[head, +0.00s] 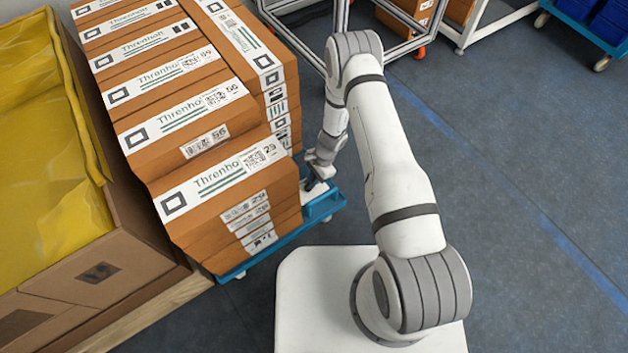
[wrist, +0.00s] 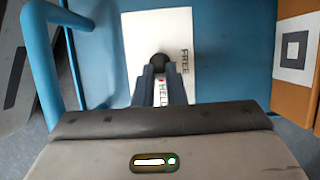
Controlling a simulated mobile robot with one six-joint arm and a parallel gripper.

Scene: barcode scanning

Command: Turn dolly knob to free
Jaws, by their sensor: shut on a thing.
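The dolly is blue; its deck shows at the right end of the box stack in the head view (head: 324,207) and fills the top of the wrist view (wrist: 235,40). A white plate (wrist: 140,30) on it reads FREE on the right; a second word, starting HEL, is partly covered by my fingers. The dark knob (wrist: 160,62) sits on this plate. My gripper (wrist: 161,78) is shut on the knob, its fingers covering the knob's lower part. Which word the knob points to cannot be told. In the head view my gripper (head: 316,180) is small beside the boxes.
Orange-brown boxes (head: 200,130) are stacked on the dolly, close left of my gripper. A blue dolly handle (wrist: 40,70) rises at the wrist view's left. A yellow-lined crate (head: 50,180) stands far left, a metal frame (head: 300,25) behind.

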